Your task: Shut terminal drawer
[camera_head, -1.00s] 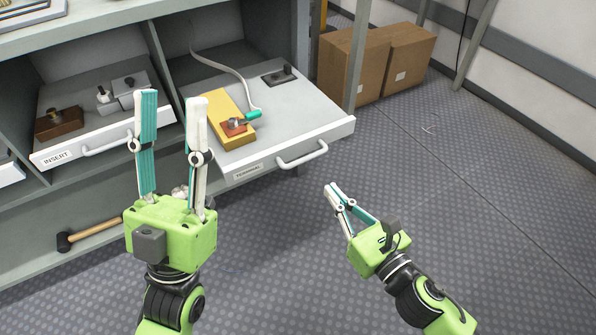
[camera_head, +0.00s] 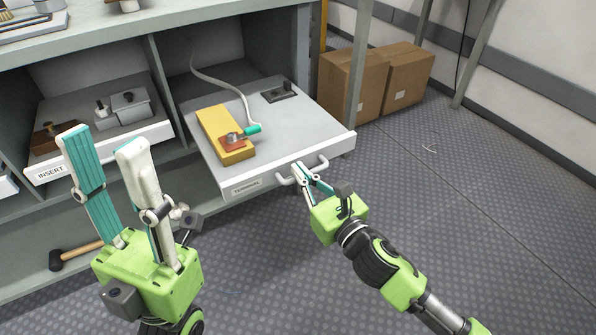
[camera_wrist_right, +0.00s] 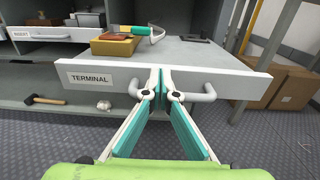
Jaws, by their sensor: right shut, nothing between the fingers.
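The terminal drawer (camera_head: 215,168) is pulled out from the bench, its white front facing me. It also shows in the right wrist view (camera_wrist_right: 235,82), with its TERMINAL label and a handle (camera_wrist_right: 208,93) on the front. My left gripper (camera_head: 100,143) is open and empty, in front of the insert drawer.
The insert drawer (camera_head: 75,163) is pulled out at the left, with metal parts on it. A hammer (camera_head: 78,255) lies on the low shelf. Cardboard boxes (camera_head: 352,85) stand right of the bench.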

